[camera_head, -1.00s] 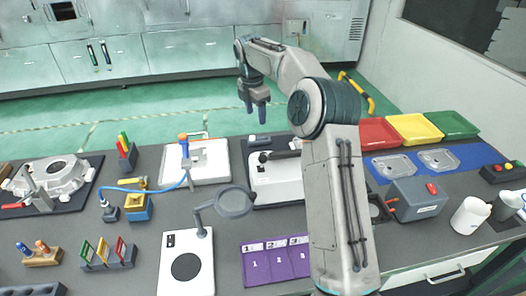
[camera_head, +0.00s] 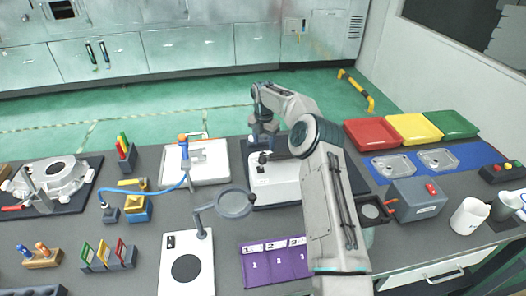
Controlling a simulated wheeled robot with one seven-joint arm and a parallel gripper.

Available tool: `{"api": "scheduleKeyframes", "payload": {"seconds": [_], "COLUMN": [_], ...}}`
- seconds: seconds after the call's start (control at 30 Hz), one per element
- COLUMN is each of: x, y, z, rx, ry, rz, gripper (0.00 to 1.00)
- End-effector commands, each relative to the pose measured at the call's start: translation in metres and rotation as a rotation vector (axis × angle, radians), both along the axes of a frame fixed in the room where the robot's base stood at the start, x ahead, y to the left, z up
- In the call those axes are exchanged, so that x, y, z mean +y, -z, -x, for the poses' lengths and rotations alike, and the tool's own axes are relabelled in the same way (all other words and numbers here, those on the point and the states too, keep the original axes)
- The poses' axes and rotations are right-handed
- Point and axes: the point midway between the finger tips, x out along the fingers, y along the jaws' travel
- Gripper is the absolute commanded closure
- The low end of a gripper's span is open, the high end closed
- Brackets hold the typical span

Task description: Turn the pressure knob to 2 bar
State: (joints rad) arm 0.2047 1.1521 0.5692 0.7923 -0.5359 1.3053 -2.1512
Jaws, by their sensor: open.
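My gripper (camera_head: 261,146) is open with its fingers pointing down. It is at the back left of a white device (camera_head: 275,184), close to a small black knob (camera_head: 262,159) on that device. Whether the fingers are around the knob or only behind it cannot be told. No pressure scale or number is readable, so I cannot tell which knob sets the pressure.
A magnifier lamp (camera_head: 234,204) stands in front of the white device. Purple numbered cards (camera_head: 277,262) lie at the front. A grey box (camera_head: 416,198) with a red button is to the right. Red, yellow and green trays (camera_head: 414,128) are at the back right.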

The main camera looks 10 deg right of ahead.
Motion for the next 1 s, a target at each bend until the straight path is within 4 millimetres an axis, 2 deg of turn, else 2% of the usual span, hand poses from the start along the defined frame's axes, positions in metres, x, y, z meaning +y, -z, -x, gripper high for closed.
{"api": "scheduleKeyframes", "payload": {"seconds": [0.1, 0.3, 0.47, 0.7, 0.73, 0.87, 0.9, 1.0], "x": [0.001, 0.001, 0.001, 0.002, 0.002, 0.002, 0.002, 0.002], "y": [0.022, 0.048, 0.055, 0.056, 0.056, 0.056, 0.056, 0.056], "z": [0.001, 0.0, 0.0, 0.0, 0.0, 0.0, 0.0, 0.0], "rx": [0.004, 0.001, 0.0, -0.001, -0.001, -0.001, -0.001, -0.001], "ry": [-0.001, 0.0, 0.0, -0.001, -0.001, -0.001, -0.001, 0.0], "rz": [-0.001, -0.001, -0.001, -0.001, -0.001, -0.001, -0.001, -0.001], "gripper": [0.45, 0.45, 0.45, 0.45, 0.5, 0.87, 0.89, 0.89]}}
